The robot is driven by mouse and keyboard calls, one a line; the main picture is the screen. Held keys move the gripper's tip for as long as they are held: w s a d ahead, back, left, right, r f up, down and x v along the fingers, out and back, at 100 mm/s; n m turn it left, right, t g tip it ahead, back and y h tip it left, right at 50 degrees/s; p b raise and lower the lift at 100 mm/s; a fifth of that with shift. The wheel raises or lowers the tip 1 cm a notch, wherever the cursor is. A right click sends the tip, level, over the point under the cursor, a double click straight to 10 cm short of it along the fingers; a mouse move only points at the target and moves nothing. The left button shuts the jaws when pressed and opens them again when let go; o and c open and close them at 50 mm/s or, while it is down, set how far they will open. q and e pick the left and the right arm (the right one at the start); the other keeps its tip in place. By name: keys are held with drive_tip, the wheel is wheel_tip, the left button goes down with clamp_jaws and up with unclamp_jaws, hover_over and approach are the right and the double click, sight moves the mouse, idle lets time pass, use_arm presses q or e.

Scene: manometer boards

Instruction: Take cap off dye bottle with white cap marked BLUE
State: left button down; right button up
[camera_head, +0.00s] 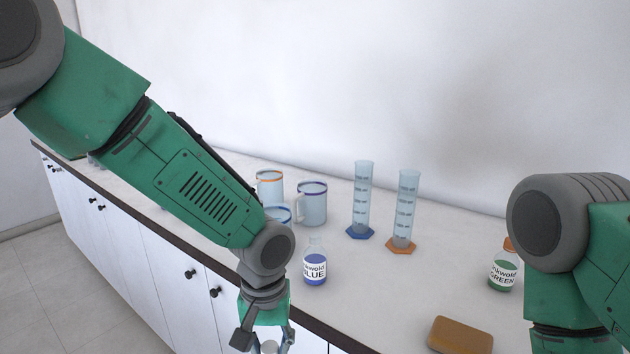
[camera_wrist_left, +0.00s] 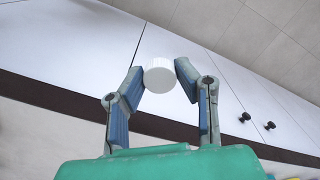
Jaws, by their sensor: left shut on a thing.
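The dye bottle marked BLUE (camera_head: 315,265) stands upright on the counter, with blue dye in its lower part and a clear neck with no cap on it. My left gripper (camera_head: 268,346) is at the bottom of the head view, in front of and below the bottle in the picture and apart from it. It is shut on a white cap (camera_wrist_left: 159,74), held between the fingertips in the left wrist view. The cap also shows at the bottom edge of the head view (camera_head: 270,347). My right arm is at the right, its gripper out of view.
A GREEN dye bottle (camera_head: 503,271) with an orange cap stands at the right. A brown block (camera_head: 460,336) lies near the front. Two graduated cylinders (camera_head: 362,200) (camera_head: 404,210) and several beakers (camera_head: 312,204) stand behind.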

use_arm(q)
drive_tip(key=s+a+f, duration=0.1)
drive_tip(key=s+a, duration=0.3)
drive_tip(key=a, duration=0.4)
drive_tip(key=s+a+f, duration=0.2)
drive_tip(key=s+a, duration=0.2)
drive_tip(key=a, duration=0.4)
drive_tip(key=shift+s, duration=0.35)
drive_tip(key=shift+d, duration=0.35)
drive_tip(key=shift+a, duration=0.25)
drive_tip(key=shift+d, duration=0.15)
